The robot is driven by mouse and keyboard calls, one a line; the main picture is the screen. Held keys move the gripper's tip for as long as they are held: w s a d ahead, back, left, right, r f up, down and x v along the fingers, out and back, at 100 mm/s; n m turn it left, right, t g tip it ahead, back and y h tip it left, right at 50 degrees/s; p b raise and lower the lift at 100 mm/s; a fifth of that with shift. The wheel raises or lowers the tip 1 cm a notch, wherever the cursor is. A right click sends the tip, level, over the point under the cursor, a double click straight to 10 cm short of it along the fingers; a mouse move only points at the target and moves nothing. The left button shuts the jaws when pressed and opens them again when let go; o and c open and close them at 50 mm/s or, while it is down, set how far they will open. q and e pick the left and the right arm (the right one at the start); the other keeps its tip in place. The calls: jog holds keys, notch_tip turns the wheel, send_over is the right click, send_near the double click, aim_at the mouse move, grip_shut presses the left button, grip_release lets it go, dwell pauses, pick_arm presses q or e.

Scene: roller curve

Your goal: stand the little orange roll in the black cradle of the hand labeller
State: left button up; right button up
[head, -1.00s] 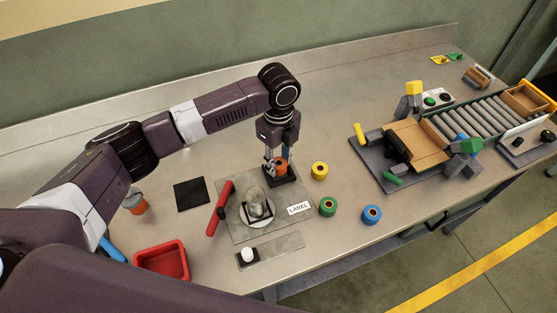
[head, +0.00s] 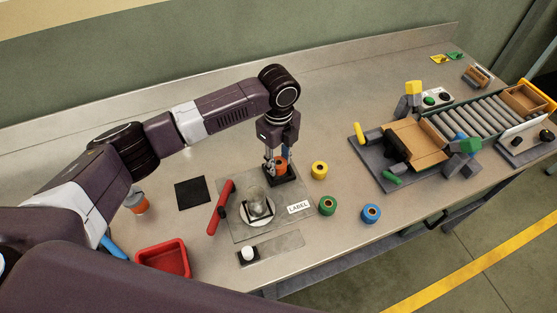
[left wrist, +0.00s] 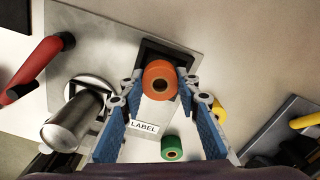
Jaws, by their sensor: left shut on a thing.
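The little orange roll (head: 281,164) is between the fingers of my left gripper (head: 276,160), which is shut on it. The roll is upright, at the black cradle (head: 286,178) on the labeller's grey plate (head: 238,227). In the left wrist view the roll (left wrist: 160,84) shows its top and hole, with the gripper's fingertips (left wrist: 160,88) at its sides. The dark cradle (left wrist: 170,50) shows around its far side. I cannot tell whether the roll touches the cradle floor. My right gripper is not in view.
Yellow (head: 319,170), green (head: 327,206) and blue (head: 371,214) rolls stand to the right. A red tray (head: 162,260) is at the front left. Bare table lies behind the labeller.

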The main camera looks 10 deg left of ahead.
pick_arm(q)
jog(key=shift+f, duration=0.45)
jog(key=shift+f, duration=0.2)
dwell(0.5)
jog(key=shift+s+f, duration=0.45)
jog(key=shift+f, duration=0.25)
dwell(0.6)
jog(key=o, duration=0.9)
jog(key=shift+o, duration=1.3)
jog(key=shift+w+f, duration=0.25)
jog(key=shift+w, duration=0.1)
jog(key=shift+s, duration=0.15)
